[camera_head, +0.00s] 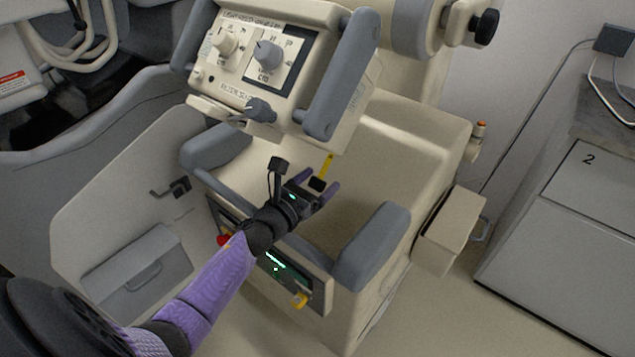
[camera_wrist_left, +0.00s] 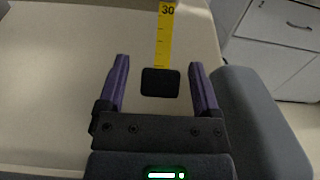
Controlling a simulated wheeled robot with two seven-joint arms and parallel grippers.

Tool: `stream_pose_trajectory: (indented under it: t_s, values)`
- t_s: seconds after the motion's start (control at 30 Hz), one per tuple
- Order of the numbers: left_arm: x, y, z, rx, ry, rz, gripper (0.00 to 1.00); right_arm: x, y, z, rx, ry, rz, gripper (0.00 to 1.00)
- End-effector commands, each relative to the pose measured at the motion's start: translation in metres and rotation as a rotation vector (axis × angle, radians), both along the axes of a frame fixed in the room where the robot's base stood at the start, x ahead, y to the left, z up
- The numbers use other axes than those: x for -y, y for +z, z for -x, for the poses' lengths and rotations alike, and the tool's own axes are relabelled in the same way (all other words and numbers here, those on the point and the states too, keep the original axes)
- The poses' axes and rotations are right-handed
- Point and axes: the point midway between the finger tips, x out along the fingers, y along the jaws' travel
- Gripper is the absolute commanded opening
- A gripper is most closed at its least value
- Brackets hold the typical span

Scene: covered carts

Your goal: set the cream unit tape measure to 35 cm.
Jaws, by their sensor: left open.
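The cream unit (camera_head: 400,150) fills the middle of the head view. Its yellow tape (camera_head: 326,166) hangs below the control head and ends in a black tab (camera_head: 317,184). In the left wrist view the tape (camera_wrist_left: 166,40) shows a printed 30 near the top edge, with the black tab (camera_wrist_left: 160,83) at its lower end. My left gripper (camera_head: 325,177) is open, its two purple fingers on either side of the tab. In the left wrist view, gaps show between the tab and both fingers. The tape's upper end is hidden behind the control head. My right gripper is not in view.
The control head (camera_head: 270,65) with knobs and a grey handle (camera_head: 342,75) stands just above the gripper. Grey armrest-like pads (camera_head: 372,248) flank it on both sides. A cream side box (camera_head: 450,230) and a white cabinet (camera_head: 560,250) are at the right.

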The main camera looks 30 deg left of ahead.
Motion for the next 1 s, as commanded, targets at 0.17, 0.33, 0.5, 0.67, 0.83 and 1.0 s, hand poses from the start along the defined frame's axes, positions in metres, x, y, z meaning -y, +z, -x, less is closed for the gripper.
stream_pose_trajectory:
  t_s: [0.17, 0.33, 0.5, 0.67, 0.83, 1.0]
  values:
    - [0.0000, 0.0005, 0.0002, 0.001, 0.000, 0.000, 0.72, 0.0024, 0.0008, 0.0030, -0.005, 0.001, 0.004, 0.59]
    - [0.0001, 0.0006, 0.0003, 0.001, 0.000, 0.000, 0.36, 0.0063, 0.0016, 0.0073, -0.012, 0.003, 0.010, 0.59]
    - [0.0001, 0.0006, 0.0004, 0.001, 0.000, 0.000, 0.00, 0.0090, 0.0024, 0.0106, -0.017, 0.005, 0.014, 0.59]
    - [0.0001, 0.0006, 0.0004, 0.001, 0.000, 0.001, 0.00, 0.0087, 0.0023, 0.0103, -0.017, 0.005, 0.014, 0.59]
    - [0.0002, 0.0007, 0.0004, 0.001, -0.001, 0.001, 0.00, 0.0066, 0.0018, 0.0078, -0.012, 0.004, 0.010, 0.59]
    - [0.0002, 0.0007, 0.0004, 0.002, -0.001, 0.001, 0.00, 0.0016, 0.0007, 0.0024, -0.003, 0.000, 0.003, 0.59]
